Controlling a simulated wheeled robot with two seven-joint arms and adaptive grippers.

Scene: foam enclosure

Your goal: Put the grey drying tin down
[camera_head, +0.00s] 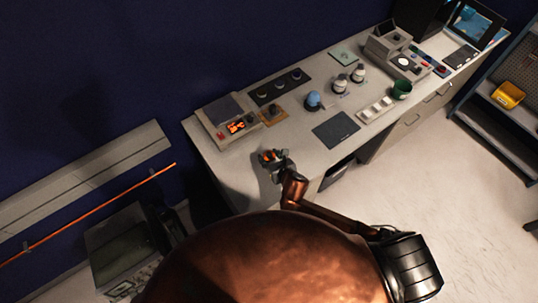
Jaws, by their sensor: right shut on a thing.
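My right gripper (275,162) is at the end of my copper-coloured arm, over the front left part of the bench (210,143). It is shut on the grey drying tin (268,157), a small dark container with orange-red showing in or on it. The gripper hides part of the tin. I cannot tell whether the tin touches the bench top or is held just above it. My left gripper is not in view.
An instrument with a red lit display (229,124) stands behind the gripper. A dark square mat (336,130) lies to the right. A blue round item (313,100), white-topped bottles, a white rack (376,110) and a green cup (402,90) stand beyond. Bare bench surrounds the gripper.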

